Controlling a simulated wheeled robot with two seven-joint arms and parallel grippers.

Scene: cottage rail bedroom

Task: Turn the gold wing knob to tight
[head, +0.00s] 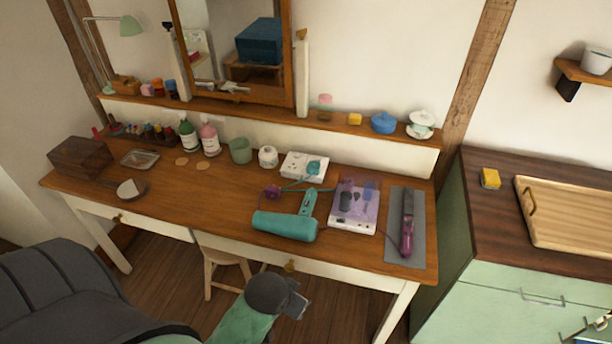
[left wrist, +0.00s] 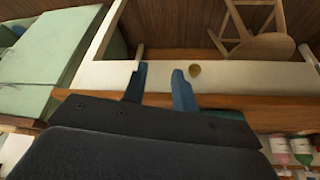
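A gold wing-shaped knob (head: 301,34) sits on top of the white post right of the tilted wooden mirror (head: 291,70) in the head view. A darker knob (head: 166,25) is on the left post. My left gripper (head: 298,302) is low in front of the table, far below the mirror. In the left wrist view its two blue fingers (left wrist: 160,88) stand apart with nothing between them. A round gold drawer knob (left wrist: 194,71) is just beyond the right finger; it also shows in the head view (head: 289,266). My right gripper cannot be made out.
The wooden table (head: 215,190) carries a teal hair dryer (head: 285,226), a purple-white tray (head: 354,206), a grey mat (head: 421,250) with a styling iron, and bottles. A shelf ledge holds small jars. A stool (head: 228,262) stands under the table; a green cabinet (head: 500,310) is right.

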